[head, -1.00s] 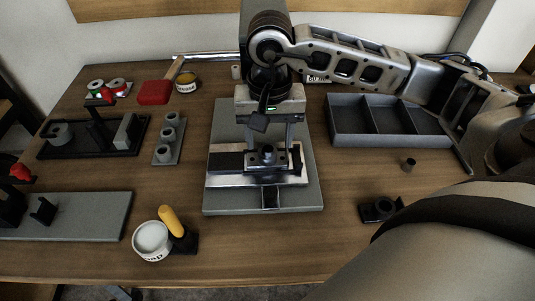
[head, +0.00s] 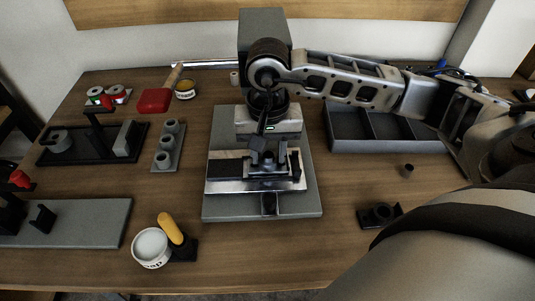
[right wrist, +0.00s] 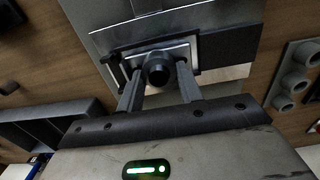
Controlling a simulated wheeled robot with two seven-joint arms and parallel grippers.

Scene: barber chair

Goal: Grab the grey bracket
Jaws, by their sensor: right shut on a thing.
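The piece I take for the grey bracket (right wrist: 157,68), a dark grey part with a round boss, sits on the silver plate of the press-like fixture (head: 221,203) in the middle of the table. My right gripper (head: 268,157) points down over it and is shut on it. The right wrist view shows the two fingers (right wrist: 159,92) on either side of the boss. In the head view the gripper partly hides the bracket. The part still appears to be down at the plate. My left gripper is not in view.
A grey divided tray (head: 350,146) lies to the right, beneath my right arm. A black holder (head: 380,215) lies front right. A white tin (head: 151,247) with a yellow-handled tool (head: 170,229) is front left.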

